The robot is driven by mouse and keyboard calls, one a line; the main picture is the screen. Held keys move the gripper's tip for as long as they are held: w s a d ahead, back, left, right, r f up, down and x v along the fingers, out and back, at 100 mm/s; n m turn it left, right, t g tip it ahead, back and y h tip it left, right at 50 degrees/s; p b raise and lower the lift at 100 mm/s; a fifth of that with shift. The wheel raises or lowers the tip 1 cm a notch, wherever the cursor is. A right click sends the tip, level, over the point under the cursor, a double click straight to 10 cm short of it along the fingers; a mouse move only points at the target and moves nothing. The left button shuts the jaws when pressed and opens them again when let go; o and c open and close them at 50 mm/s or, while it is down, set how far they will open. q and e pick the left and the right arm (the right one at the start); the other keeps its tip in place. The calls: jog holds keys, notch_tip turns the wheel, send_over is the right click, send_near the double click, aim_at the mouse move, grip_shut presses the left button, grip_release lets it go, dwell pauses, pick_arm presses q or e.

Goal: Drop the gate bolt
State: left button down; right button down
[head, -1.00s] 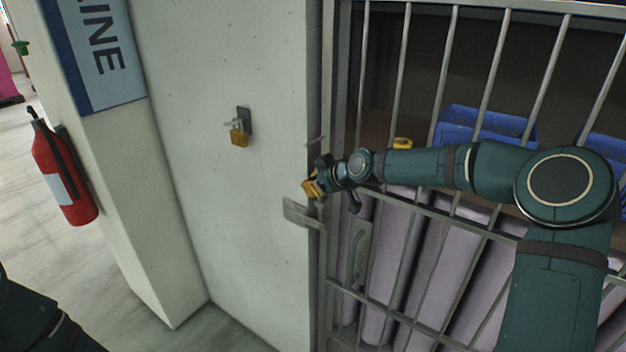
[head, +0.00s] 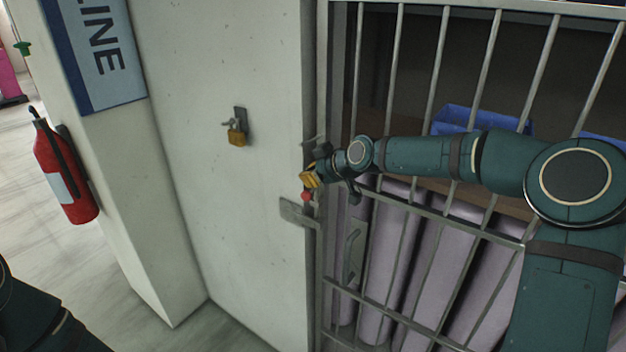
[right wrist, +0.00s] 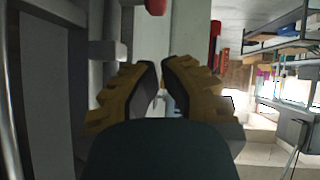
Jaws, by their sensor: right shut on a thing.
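The barred gate (head: 480,228) stands at the right in the head view, against the edge of the concrete wall. My right gripper (head: 309,180) is at the gate's left edge, its yellow fingers shut on the gate bolt, which they mostly hide. A red knob (head: 306,196) shows just below the fingers, above a flat metal latch plate (head: 299,213) on the wall. In the right wrist view the yellow fingers (right wrist: 160,90) are close together, and the red knob (right wrist: 156,5) is at the top edge. My left gripper is out of view; only part of that arm shows.
A brass padlock (head: 237,138) hangs on the concrete wall (head: 215,220). A red fire extinguisher (head: 63,170) is mounted at the left. Behind the bars are lilac rolls (head: 400,250) and a blue bin (head: 455,118). Open floor lies at the left.

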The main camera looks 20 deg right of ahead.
jog(key=v, duration=0.8)
jog(key=shift+s, duration=0.3)
jog(key=s+a+f+m+g+b, duration=0.1)
jog(key=s+a+f+m, duration=0.2)
jog(key=f, duration=0.7)
jog(key=s+a+f+m+g+b, duration=0.1)
jog(key=s+a+f+g+b, duration=0.1)
jog(key=a+f, duration=0.5)
jog(key=s+a+f+m+g+b, duration=0.1)
jog(key=s+f+m, duration=0.15)
jog(key=f, duration=0.95)
jog(key=s+a+f+m+g+b, duration=0.1)
jog(key=s+f+m, duration=0.1)
jog(key=s+f, duration=0.6)
jog(key=s+a+f+m+g+h+b, duration=0.1)
jog(key=s+f+m+g, duration=0.1)
jog(key=s+f, duration=0.7)
jog(key=shift+s+a+f+g+h, duration=0.25)
jog(key=shift+s+a+g+h, duration=0.05)
jog(key=shift+s, duration=0.55)
